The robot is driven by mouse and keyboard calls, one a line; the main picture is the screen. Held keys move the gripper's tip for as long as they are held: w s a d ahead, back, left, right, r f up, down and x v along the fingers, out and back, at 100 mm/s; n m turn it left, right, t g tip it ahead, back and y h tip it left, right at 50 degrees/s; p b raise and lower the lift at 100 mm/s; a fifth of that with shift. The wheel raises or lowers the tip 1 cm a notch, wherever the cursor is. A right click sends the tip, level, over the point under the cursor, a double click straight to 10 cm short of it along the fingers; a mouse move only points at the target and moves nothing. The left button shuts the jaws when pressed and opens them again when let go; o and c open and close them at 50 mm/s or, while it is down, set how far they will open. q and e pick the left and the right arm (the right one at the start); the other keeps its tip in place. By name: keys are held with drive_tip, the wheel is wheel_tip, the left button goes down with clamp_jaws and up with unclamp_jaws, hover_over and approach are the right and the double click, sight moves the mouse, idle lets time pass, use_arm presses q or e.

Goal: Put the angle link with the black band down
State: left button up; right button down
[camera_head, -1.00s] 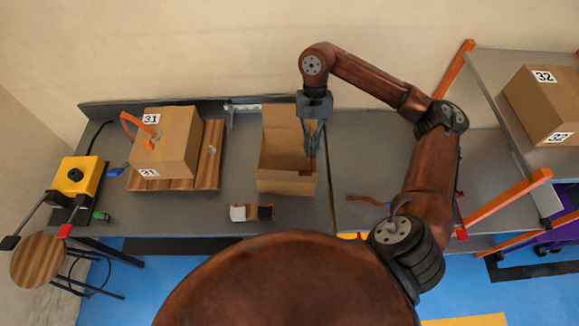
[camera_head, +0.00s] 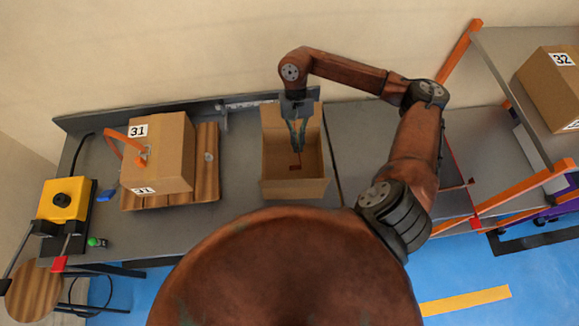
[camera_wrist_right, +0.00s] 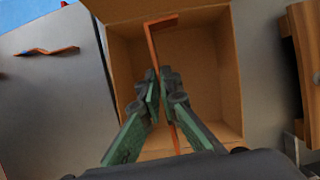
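My right gripper (camera_head: 297,138) points down into an open cardboard box (camera_head: 292,189) on the grey bench. Its fingers (camera_wrist_right: 162,88) are closed around a thin copper-coloured angle link (camera_wrist_right: 153,52), which also shows low inside the box in the head view (camera_head: 296,167). In the wrist view the link's bent end lies toward the top of the picture and its long leg runs between the fingers. I cannot make out a black band on it. Whether the link touches the box floor is unclear. My left gripper is not in view.
Left of the box, a closed carton marked 31 (camera_head: 160,160) stands on a wooden board (camera_head: 208,165). A yellow device (camera_head: 63,199) sits at the far left. Another copper-coloured piece (camera_wrist_right: 47,50) lies on the bench in the wrist view. A shelf with carton 32 (camera_head: 548,88) stands right.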

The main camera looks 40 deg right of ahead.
wheel_tip(320, 180, down, 3)
drive_tip(key=shift+d+f, duration=0.1)
drive_tip(key=shift+f, duration=0.05)
hover_over(297, 171)
wheel_tip(297, 171, down, 6)
wheel_tip(297, 171, down, 5)
drive_tip(key=shift+w+r+p, duration=0.1)
drive_tip(key=shift+r+p, duration=0.1)
drive_tip(key=shift+p, duration=0.25)
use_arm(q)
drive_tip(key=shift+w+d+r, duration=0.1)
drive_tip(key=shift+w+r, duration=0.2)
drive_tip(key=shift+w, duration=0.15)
use_arm(e)
drive_tip(key=shift+f+b, duration=0.65)
drive_tip(key=shift+b, duration=0.3)
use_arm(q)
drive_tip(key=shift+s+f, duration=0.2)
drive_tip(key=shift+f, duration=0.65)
use_arm(e)
drive_tip(key=c, duration=2.2)
unclamp_jaws()
drive_tip(key=shift+o, duration=0.2)
drive_tip(key=shift+r, duration=0.1)
